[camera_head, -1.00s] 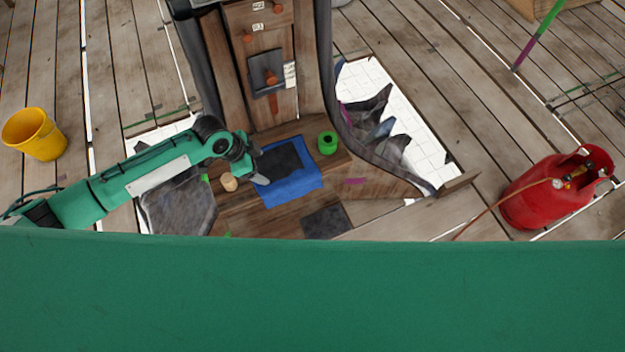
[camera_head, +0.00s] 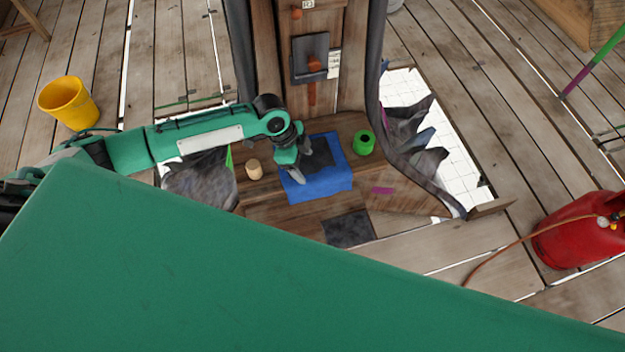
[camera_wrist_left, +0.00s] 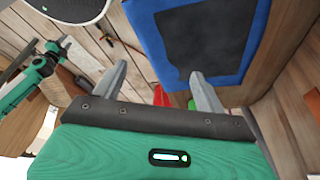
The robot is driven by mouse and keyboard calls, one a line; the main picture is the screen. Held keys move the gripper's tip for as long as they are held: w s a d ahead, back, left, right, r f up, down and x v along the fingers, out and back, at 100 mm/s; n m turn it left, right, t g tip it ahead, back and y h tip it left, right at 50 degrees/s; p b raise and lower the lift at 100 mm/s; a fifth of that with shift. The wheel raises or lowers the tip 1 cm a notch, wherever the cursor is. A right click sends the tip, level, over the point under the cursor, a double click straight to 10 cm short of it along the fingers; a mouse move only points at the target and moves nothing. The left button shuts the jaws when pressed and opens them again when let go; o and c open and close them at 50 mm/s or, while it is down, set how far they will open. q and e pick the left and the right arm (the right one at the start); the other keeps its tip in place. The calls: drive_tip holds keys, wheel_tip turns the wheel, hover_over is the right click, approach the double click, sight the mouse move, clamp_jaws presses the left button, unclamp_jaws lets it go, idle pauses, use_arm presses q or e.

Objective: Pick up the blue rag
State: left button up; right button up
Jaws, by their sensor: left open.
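The blue rag (camera_head: 326,186) appears as a flat blue square with a dark square in its middle, lying on the wooden ledge. My left gripper (camera_head: 297,176) is over its left part in the head view, with jaws open and nothing between them. In the left wrist view the blue rag (camera_wrist_left: 147,45) shows beyond and above the spread fingers of the left gripper (camera_wrist_left: 160,86). I cannot tell whether a fingertip touches it. A green arm, probably my right one, shows small at the left of the wrist view; its jaws are unclear.
A wooden peg (camera_head: 254,169) stands left of the rag and a green roll (camera_head: 364,143) right of it. The tall wooden spire rises behind. A dark square (camera_head: 348,229) lies in front.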

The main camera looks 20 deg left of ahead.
sight(313, 177)
use_arm(q)
drive_tip(key=shift+b+x, duration=0.5)
drive_tip(key=shift+x, duration=1.25)
drive_tip(key=shift+d+f, duration=0.2)
drive_tip(key=shift+f, duration=0.25)
use_arm(e)
drive_tip(key=shift+s+a+f, duration=0.1)
drive_tip(key=shift+a+f, duration=0.2)
drive_tip(key=shift+f, duration=0.3)
drive_tip(key=shift+s+a+f, duration=0.1)
drive_tip(key=shift+a+f, duration=0.15)
drive_tip(key=shift+f, duration=0.35)
use_arm(q)
drive_tip(key=shift+f+b, duration=0.2)
drive_tip(key=shift+b, duration=0.15)
use_arm(e)
drive_tip(key=shift+d+f, duration=0.1)
drive_tip(key=shift+d, duration=0.15)
use_arm(q)
drive_tip(key=c, duration=0.7)
clamp_jaws()
